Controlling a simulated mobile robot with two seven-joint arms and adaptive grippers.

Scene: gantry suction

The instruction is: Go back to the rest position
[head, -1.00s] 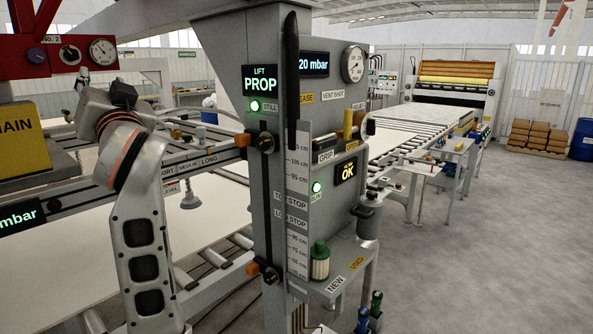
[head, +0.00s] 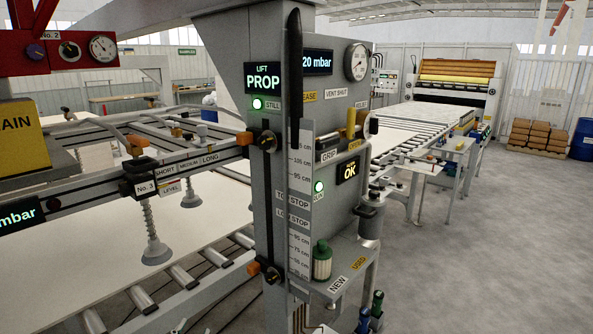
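Neither of my grippers shows in the head view, and none of my arm links shows either. The grey control column (head: 335,118) stands upright in the middle. Its lift display (head: 263,79) reads PROP above a lit green lamp. Another display (head: 317,62) reads 20 mbar, and a lower one (head: 347,169) reads OK beside a second lit green lamp. The gantry beam (head: 95,183) with suction cups (head: 156,252) runs to the left over a pale board (head: 60,250). Whether the cups touch the board is hard to tell.
A shelf (head: 352,268) with a green-capped filter (head: 321,262) juts from the column's lower right. A roller conveyor (head: 425,142) leads back to a machine with yellow rollers (head: 455,74). A blue barrel (head: 582,139) and stacked boxes (head: 540,135) stand far right. The right floor is clear.

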